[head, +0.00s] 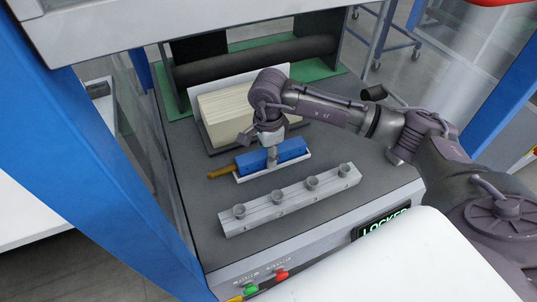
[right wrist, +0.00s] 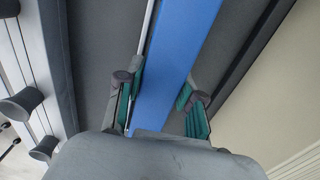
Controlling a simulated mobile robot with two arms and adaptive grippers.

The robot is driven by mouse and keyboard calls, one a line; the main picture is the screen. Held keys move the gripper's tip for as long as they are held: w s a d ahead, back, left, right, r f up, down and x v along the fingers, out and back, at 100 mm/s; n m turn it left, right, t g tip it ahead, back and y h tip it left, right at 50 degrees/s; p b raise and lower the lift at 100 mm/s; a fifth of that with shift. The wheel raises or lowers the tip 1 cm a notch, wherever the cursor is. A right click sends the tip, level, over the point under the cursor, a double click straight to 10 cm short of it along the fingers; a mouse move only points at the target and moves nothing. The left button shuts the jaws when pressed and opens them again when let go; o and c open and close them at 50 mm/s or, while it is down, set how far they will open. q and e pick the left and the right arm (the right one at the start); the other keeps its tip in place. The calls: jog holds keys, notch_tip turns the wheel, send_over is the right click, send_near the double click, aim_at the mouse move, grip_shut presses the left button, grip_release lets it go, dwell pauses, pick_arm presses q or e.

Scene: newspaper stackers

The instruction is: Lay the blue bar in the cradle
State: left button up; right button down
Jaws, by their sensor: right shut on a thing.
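The blue bar (head: 290,149), with a brass-coloured end at its left, is on the grey machine bed. A narrow pale holder (head: 273,171), which looks like the cradle, shows along its near side and right end. The bar lines up with this holder; I cannot tell whether it rests fully on its floor. My right gripper (head: 272,157) comes down from above and is shut on the bar near its middle. In the right wrist view the bar (right wrist: 180,50) runs between the green-padded fingers (right wrist: 160,97). My left gripper is not in view.
A grey rail (head: 290,198) with several round cups lies just in front. Behind the bar stands a cream paper stack (head: 225,118), with a dark roller (head: 255,60) further back. A lit "LOCKED" sign (head: 385,226) and buttons are on the front edge. Blue posts flank the opening.

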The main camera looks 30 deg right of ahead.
jog(key=shift+s+a+f, duration=0.1)
jog(key=shift+s+f, duration=0.25)
jog(key=shift+f, duration=0.35)
jog(key=c, duration=0.9)
grip_release()
jog(key=shift+o, duration=1.2)
jog(key=shift+w+f, duration=0.2)
jog(key=shift+w, duration=0.15)
jog(key=shift+s, duration=0.1)
